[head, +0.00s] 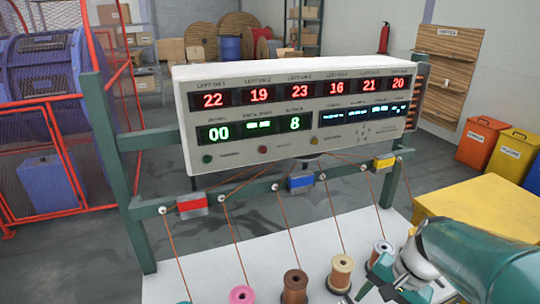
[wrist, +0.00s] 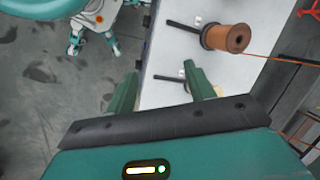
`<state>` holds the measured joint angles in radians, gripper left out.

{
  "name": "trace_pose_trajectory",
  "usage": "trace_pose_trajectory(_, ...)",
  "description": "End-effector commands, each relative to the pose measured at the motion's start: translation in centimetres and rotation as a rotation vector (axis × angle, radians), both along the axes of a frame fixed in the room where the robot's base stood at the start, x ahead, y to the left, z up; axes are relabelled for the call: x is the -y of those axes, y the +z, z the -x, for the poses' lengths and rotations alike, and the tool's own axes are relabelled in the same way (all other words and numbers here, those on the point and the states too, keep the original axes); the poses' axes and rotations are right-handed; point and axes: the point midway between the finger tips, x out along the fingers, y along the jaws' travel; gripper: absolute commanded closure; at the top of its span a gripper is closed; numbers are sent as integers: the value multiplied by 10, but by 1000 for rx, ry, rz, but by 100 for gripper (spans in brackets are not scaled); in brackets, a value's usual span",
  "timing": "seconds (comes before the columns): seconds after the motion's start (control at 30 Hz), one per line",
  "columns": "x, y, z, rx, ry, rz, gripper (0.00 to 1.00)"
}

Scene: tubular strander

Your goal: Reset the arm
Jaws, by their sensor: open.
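The fingers lie over the edge of the white table (wrist: 165,60). A copper-brown spool (wrist: 228,38) on a dark base is beyond the right finger, apart from it. A second dark holder (wrist: 190,72) is partly hidden behind that finger.
A display panel (head: 300,110) stands behind. A yellow box (head: 485,208) is at right.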

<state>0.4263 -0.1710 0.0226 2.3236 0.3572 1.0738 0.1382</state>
Motion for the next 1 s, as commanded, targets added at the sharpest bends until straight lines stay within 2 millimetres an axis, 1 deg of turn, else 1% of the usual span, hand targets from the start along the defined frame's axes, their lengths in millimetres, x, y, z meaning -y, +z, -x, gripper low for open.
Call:
trace_pose_trajectory(0.03, -10, 12, 4, 47, 65, 51, 46)
trace_pose_trajectory(0.2, -34, 42, 19, 195, 275, 212, 46)
trace_pose_trajectory(0.4, -57, 74, 38, 382, 497, 384, 46)
trace_pose_trajectory(0.5, -64, 85, 46, 454, 575, 443, 46)
trace_pose_trajectory(0.63, -67, 92, 50, 504, 624, 485, 46)
trace_pose_trajectory(0.83, -68, 92, 51, 511, 632, 491, 46)
trace_pose_trajectory(0.87, -68, 93, 51, 511, 632, 491, 48)
trace_pose_trajectory(0.93, -67, 93, 51, 510, 632, 491, 62)
trace_pose_trajectory(1.0, -68, 93, 51, 509, 631, 491, 64)
